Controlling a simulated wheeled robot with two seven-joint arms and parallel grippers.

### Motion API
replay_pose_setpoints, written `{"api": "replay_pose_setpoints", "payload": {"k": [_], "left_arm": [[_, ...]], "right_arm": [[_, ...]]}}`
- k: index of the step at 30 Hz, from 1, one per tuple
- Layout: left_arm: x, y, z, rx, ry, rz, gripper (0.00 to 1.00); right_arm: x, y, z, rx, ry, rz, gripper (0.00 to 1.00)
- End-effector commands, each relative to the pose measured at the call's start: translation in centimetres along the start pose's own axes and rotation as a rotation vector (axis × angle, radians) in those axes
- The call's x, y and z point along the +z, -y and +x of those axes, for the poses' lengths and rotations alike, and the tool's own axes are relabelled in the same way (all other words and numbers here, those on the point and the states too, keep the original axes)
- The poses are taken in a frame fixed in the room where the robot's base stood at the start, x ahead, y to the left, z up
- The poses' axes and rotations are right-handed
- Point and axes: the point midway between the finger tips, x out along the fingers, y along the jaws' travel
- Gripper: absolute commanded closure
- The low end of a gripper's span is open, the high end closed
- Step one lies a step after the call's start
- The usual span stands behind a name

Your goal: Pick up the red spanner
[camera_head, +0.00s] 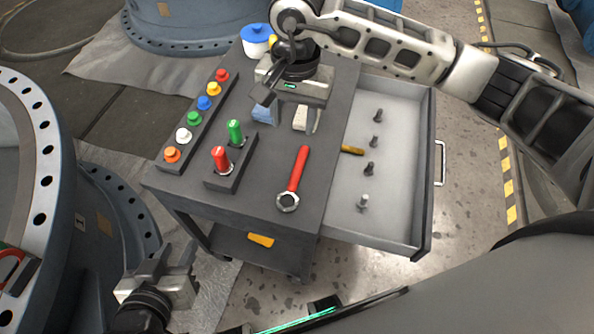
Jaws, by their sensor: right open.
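The red spanner (297,172) lies on the dark top of the tool cart (262,205). Its red handle points away from me and its metal ring end is near the front edge. My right gripper (284,118) reaches in from the upper right, over the cart top beyond the handle's far end. Its jaws are open and point down, with nothing seen between them; it looks apart from the spanner. My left gripper (172,262) is low at the left, in front of the cart and away from the spanner; its jaw gap is unclear.
A block with a red and a green handle (235,132) stands left of the spanner, beside a strip of coloured buttons (193,118). An open drawer (392,150) with several bolts juts out right. A blue-lidded pot (256,40) stands behind. Large flanges (45,190) flank the left.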

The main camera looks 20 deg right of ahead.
Motion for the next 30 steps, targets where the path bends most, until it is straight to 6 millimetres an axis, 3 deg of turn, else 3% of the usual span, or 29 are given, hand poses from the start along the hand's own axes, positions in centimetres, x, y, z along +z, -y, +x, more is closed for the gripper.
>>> {"api": "replay_pose_setpoints", "payload": {"k": [4,15,23,30], "left_arm": [[0.0,0.0,-0.1,0.0,0.002,-0.001,0.64],[0.0,0.0,-0.1,-0.002,0.004,0.0,0.64],[0.0,0.0,-0.1,-0.002,0.005,0.001,0.64],[-0.3,0.1,-0.1,-0.005,0.004,0.008,0.64]], "right_arm": [[-1.0,-0.6,1.4,0.032,-0.037,-0.009,0.56],[-1.0,-0.7,8.8,0.026,-0.032,-0.009,0.56],[-1.1,-0.8,10.8,0.026,-0.034,-0.008,0.56],[-0.7,-0.9,14.3,0.025,-0.031,-0.007,0.56]]}}
